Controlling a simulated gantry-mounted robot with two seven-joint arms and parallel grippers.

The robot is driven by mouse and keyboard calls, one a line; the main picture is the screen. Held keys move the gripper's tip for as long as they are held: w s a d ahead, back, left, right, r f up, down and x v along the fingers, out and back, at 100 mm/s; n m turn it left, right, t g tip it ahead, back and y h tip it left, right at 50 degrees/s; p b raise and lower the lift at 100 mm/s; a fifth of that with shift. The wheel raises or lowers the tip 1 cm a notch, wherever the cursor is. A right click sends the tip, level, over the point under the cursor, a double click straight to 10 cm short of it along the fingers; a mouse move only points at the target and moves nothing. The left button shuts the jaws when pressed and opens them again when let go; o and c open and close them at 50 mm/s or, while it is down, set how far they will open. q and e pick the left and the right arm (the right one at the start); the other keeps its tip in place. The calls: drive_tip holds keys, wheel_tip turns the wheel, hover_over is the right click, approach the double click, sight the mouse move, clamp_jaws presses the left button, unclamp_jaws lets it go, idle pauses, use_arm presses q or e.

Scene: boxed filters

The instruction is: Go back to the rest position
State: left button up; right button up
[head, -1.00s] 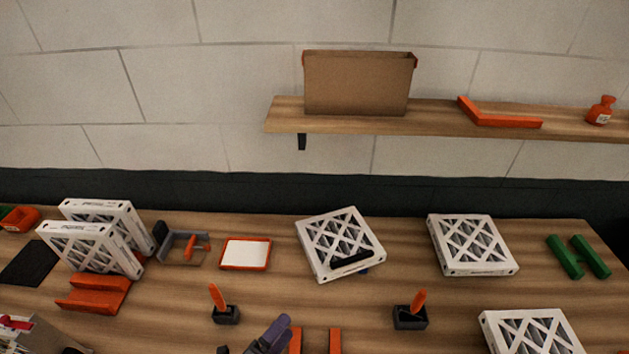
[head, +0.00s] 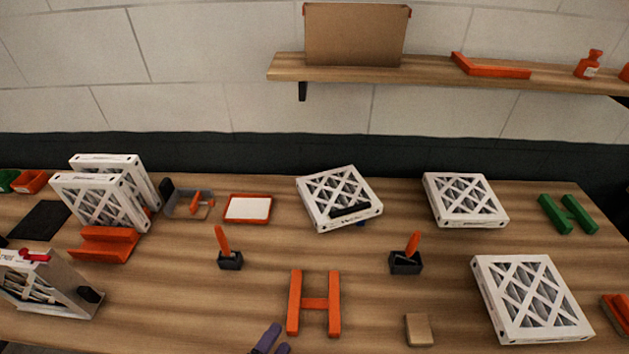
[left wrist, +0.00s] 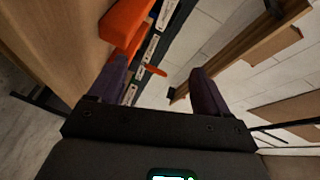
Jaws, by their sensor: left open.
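My left gripper (head: 270,340) shows only as purple fingertips at the bottom edge of the head view, beside the near table area and below the orange H-shaped stand (head: 315,303). In the left wrist view its two purple fingers (left wrist: 158,86) are spread apart with nothing held between them. Orange parts and the edge of the table show beyond them. My right gripper is in neither view. The wooden table (head: 190,320) carries several white-framed filters, including a tilted one (head: 340,197) at the back middle and a flat one (head: 530,300) at the front right.
Two filters (head: 100,200) stand upright at the left behind an orange holder (head: 105,245). Another filter (head: 45,285) leans at the front left. Two dark holders (head: 230,260) (head: 405,262) hold upright orange handles. A brown block (head: 418,329) lies near the front. A shelf (head: 430,75) hangs above.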

use_arm(q)
drive_tip(key=s+a+f+n+y, duration=0.1)
drive_tip(key=a+f+n+g+y+b, duration=0.1)
drive_tip(key=a+n, duration=0.1)
drive_tip(key=s+a+f+n+g+y+b, duration=0.1)
drive_tip(key=n, duration=0.1)
drive_tip(key=shift+s+a, duration=0.2)
drive_tip(key=shift+s, duration=0.15)
drive_tip(key=s+a+n+g+y+b, duration=0.1)
drive_tip(key=s+a+n+g+y, duration=0.1)
drive_tip(key=s+a+n+g, duration=0.35)
drive_tip(key=s+a+n+g+y+b, duration=0.1)
drive_tip(key=s+a+n+g+y, duration=0.2)
drive_tip(key=s+n, duration=0.45)
wheel_tip(320, 180, up, 23)
drive_tip(key=p, duration=2.4)
drive_tip(key=shift+r+n+g+h+p, duration=0.15)
drive_tip(key=shift+n+g+h+p, duration=0.15)
drive_tip(key=shift+g+p, duration=0.05)
drive_tip(key=shift+s, duration=0.1)
